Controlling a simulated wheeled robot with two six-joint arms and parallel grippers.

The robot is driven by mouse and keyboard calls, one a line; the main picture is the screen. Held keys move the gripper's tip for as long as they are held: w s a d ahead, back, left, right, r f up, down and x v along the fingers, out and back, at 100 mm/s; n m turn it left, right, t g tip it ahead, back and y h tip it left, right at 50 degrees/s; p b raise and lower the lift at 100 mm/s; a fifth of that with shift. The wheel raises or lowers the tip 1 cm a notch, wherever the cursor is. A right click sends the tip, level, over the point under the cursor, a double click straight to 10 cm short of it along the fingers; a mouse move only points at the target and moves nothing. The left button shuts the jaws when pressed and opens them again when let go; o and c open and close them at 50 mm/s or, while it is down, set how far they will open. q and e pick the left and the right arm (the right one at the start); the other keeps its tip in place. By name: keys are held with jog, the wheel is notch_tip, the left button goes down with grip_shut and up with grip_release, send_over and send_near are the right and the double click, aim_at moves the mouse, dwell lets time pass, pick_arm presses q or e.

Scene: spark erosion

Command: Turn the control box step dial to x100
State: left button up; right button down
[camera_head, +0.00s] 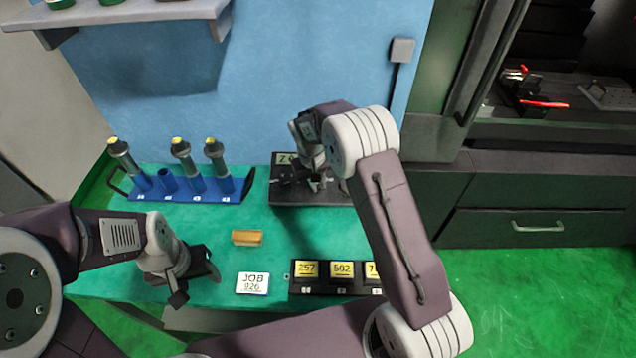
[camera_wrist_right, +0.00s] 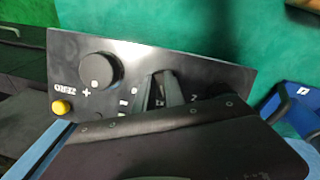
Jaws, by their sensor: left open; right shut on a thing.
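The dark control box (camera_head: 285,198) stands at the back of the green table. Its black panel (camera_wrist_right: 215,70) fills the middle of the right wrist view, with a large round knob (camera_wrist_right: 100,70), a yellow button (camera_wrist_right: 61,107) and a ZERO label. My right gripper (camera_head: 317,182) is over the box. Its fingers (camera_wrist_right: 165,92) are shut at the panel, right of the round knob, where the step dial seems to be. The dial is mostly hidden by the fingers, and its setting cannot be read. My left gripper (camera_head: 196,290) is open and empty above the table's front left.
A blue rack (camera_head: 215,190) with several grey holders stands at the back left. A tan block (camera_head: 247,238), a JOB 026 card (camera_head: 252,283) and a black tray (camera_head: 330,285) with yellow numbered tags lie towards the front.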

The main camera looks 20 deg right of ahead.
jog(key=m+y, duration=0.1)
jog(key=m, duration=0.2)
jog(key=shift+m, duration=0.3)
jog(key=m, duration=0.3)
jog(key=shift+y, duration=0.4)
jog(key=m+t, duration=0.1)
jog(key=m, duration=0.2)
jog(key=shift+m+y, duration=0.3)
jog(key=shift+m, duration=0.1)
jog(key=shift+w+m+t+y, duration=0.1)
jog(key=shift+m+t+y, duration=0.25)
jog(key=shift+m, duration=1.45)
jog(key=c, duration=1.4)
grip_release()
jog(key=v, duration=0.9)
